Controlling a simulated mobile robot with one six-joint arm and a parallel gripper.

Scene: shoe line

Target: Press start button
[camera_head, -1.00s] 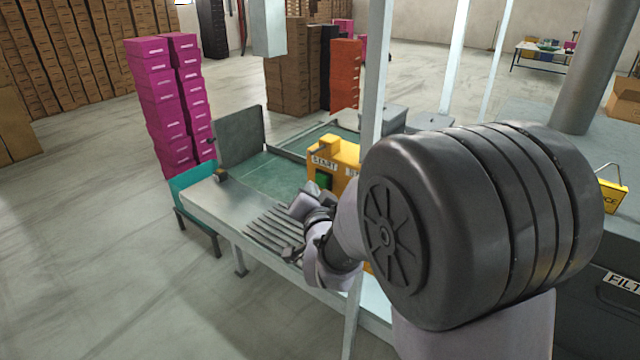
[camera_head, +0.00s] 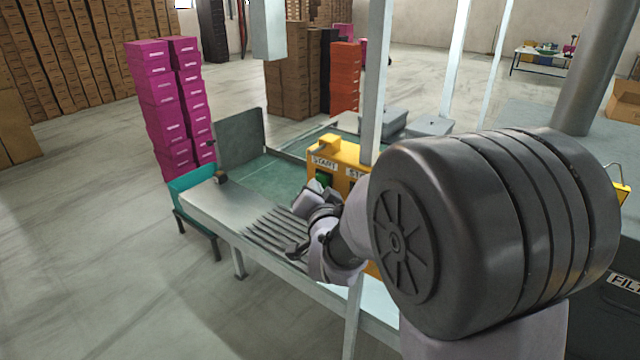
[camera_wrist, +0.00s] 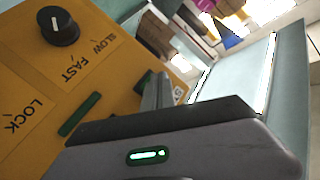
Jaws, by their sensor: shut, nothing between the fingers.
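The yellow control box (camera_head: 338,152) stands on the machine, with a START label above a green start button (camera_head: 322,180). In the wrist view, the yellow panel (camera_wrist: 40,85) fills the left, and my gripper (camera_wrist: 160,90) reaches toward a dark green part beside a mostly hidden label.
In the wrist view, a black knob (camera_wrist: 58,26) marked SLOW and FAST and a green slot (camera_wrist: 80,114) near LOCK are on the panel. A metal post (camera_head: 376,80) rises beside the box. Magenta boxes (camera_head: 170,105) are stacked at left, with open floor in front.

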